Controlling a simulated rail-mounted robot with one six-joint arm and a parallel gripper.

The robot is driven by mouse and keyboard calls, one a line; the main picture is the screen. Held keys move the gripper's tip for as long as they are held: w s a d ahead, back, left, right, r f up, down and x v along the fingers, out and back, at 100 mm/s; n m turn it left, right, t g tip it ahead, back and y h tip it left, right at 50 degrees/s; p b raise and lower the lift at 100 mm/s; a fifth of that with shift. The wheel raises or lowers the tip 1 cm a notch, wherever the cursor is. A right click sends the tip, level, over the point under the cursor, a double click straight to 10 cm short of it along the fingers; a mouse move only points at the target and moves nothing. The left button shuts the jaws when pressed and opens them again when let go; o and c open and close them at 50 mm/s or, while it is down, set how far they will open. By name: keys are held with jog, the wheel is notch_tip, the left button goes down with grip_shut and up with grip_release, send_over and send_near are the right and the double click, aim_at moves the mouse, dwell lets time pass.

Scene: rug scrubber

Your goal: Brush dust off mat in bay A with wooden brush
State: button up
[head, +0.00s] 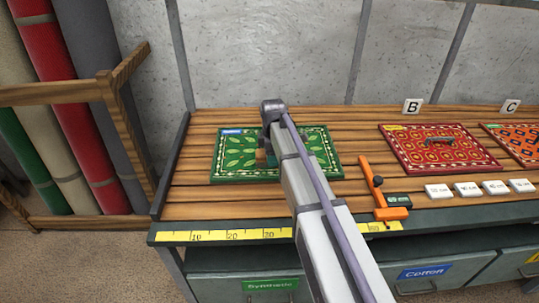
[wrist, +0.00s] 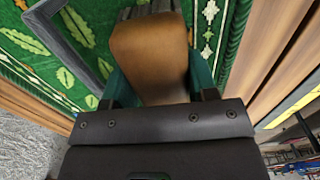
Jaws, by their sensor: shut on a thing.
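The green mat (head: 235,165) with a leaf pattern lies flat on the slatted bench at the left; my arm covers part of it. It also fills the upper part of the wrist view (wrist: 28,45). My gripper (wrist: 158,78) is over this mat, its teal fingers shut on the wooden brush (wrist: 150,48). The brush has a brown block, with grey bristles showing at its far end. In the head view the brush is small and mostly hidden by my arm. I cannot tell whether the bristles touch the mat. No dust is clearly visible.
Right of the arm are an orange tool (head: 391,205), a red mat (head: 425,160) below card B (head: 413,105), an orange mat (head: 520,145) and several white labelled blocks (head: 466,189). A yellow ruler (head: 215,235) runs along the front edge. Rolled rugs (head: 75,110) stand left.

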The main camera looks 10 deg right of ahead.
jog(key=shift+s+d, duration=0.25)
jog(key=shift+d, duration=0.9)
jog(key=shift+s+d, duration=0.2)
jog(key=shift+d, duration=0.9)
jog(key=shift+w+a, duration=0.15)
jog(key=shift+a, duration=0.5)
jog(key=shift+w+a, duration=0.15)
jog(key=shift+a, duration=0.5)
jog(key=shift+w+a, duration=0.2)
jog(key=shift+a, duration=1.4)
jog(key=shift+d, duration=0.15)
jog(key=shift+s+d+r, duration=0.1)
jog(key=shift+s+d, duration=0.05)
jog(key=shift+d, duration=0.8)
jog(key=shift+s+d+f, duration=0.1)
jog(key=shift+s+d, duration=0.1)
jog(key=shift+d, duration=0.75)
jog(key=shift+s+d+r, duration=0.1)
jog(key=shift+s+d, duration=0.05)
jog(key=shift+d, duration=0.8)
